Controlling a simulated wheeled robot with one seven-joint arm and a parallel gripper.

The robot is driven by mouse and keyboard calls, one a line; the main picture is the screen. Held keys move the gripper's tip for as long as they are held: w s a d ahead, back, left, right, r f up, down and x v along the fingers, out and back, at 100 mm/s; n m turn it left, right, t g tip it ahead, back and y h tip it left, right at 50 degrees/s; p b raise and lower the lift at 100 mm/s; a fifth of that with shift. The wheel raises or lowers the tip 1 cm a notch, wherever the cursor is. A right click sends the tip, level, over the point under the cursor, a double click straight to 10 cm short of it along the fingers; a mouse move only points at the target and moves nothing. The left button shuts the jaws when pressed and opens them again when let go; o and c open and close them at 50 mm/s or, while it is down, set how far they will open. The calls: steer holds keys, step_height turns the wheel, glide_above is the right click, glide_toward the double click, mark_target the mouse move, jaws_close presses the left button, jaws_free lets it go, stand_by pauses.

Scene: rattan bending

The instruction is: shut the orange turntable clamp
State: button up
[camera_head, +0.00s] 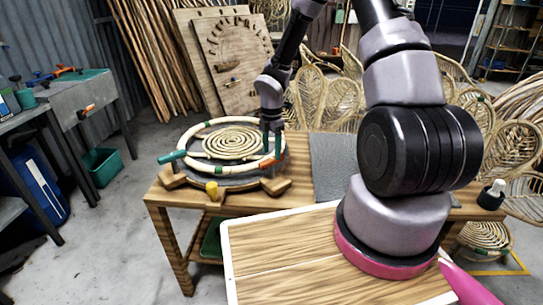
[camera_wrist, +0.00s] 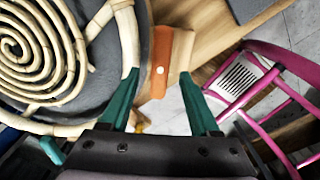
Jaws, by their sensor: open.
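The orange clamp (camera_head: 267,163) is at the right front edge of the round grey turntable (camera_head: 232,181), beside the pale rattan ring (camera_head: 197,133). In the wrist view the orange clamp (camera_wrist: 161,58) is a bar with a pale round spot, lying beyond and between my fingertips. My gripper (camera_wrist: 160,73) has teal fingers, spread apart with nothing held. In the head view my gripper (camera_head: 271,148) points down just above the clamp's side of the turntable. Whether a finger touches the clamp cannot be told.
A coiled rattan spiral (camera_head: 232,142) lies inside the ring. A teal clamp handle (camera_head: 172,156) is on the left and a yellow knob (camera_head: 212,190) at the front. A dark mat (camera_head: 334,165) lies right of the turntable. A pink frame (camera_wrist: 285,85) is at the right in the wrist view.

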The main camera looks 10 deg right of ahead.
mark_target(272, 168)
steer(key=shift+f, duration=1.35)
jaws_close()
